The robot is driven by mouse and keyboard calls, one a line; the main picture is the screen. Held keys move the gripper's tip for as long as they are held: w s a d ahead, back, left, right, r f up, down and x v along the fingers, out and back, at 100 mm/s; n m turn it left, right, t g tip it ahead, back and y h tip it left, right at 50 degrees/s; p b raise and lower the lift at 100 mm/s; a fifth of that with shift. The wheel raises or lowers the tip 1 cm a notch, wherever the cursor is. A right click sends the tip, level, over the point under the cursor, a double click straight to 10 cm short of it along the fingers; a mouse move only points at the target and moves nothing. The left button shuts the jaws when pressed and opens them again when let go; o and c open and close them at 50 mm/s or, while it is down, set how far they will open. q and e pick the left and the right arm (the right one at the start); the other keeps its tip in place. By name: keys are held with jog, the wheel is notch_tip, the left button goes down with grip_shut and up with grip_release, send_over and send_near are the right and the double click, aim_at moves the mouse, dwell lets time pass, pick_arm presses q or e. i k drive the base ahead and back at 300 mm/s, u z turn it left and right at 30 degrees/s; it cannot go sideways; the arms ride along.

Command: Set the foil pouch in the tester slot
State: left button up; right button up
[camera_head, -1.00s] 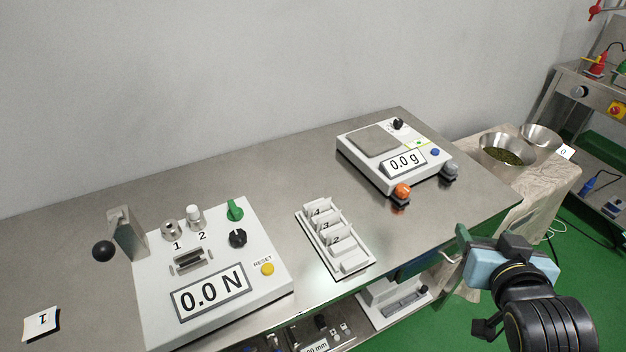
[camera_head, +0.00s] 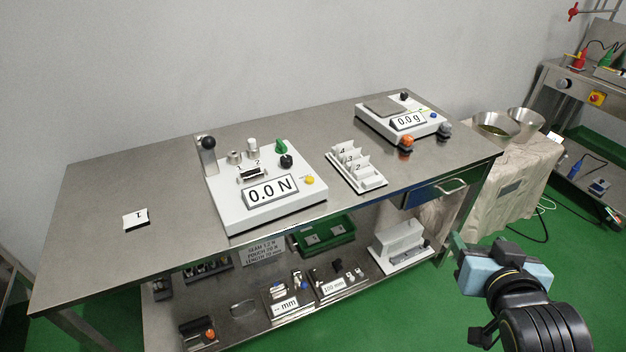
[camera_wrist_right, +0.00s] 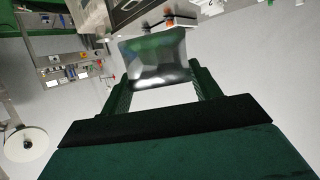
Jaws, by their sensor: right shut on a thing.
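The tester (camera_head: 228,213) is the white box with a 0.0 N display, standing on the steel bench. Its slot (camera_head: 252,176) is a narrow metal-edged fixture above the display, marked 1 and 2, and looks empty. My right gripper (camera_head: 460,246) is off the bench's front right corner, over the green floor. In the right wrist view, the gripper (camera_wrist_right: 158,88) is shut on the shiny silvery foil pouch (camera_wrist_right: 156,57), which spans between the fingertips. In the head view I cannot make out the pouch clearly. My left gripper is not in view.
A lever with a black knob (camera_head: 208,143) stands at the tester's left. A white numbered rack (camera_head: 372,185) and a 0.0 g scale (camera_head: 372,124) stand to its right. A card (camera_head: 135,219) lies at left. A drawer handle (camera_head: 453,187) sticks out at the front.

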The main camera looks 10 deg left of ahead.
aim_at(252, 178)
jog(key=u, duration=1.1)
jog(key=i, duration=1)
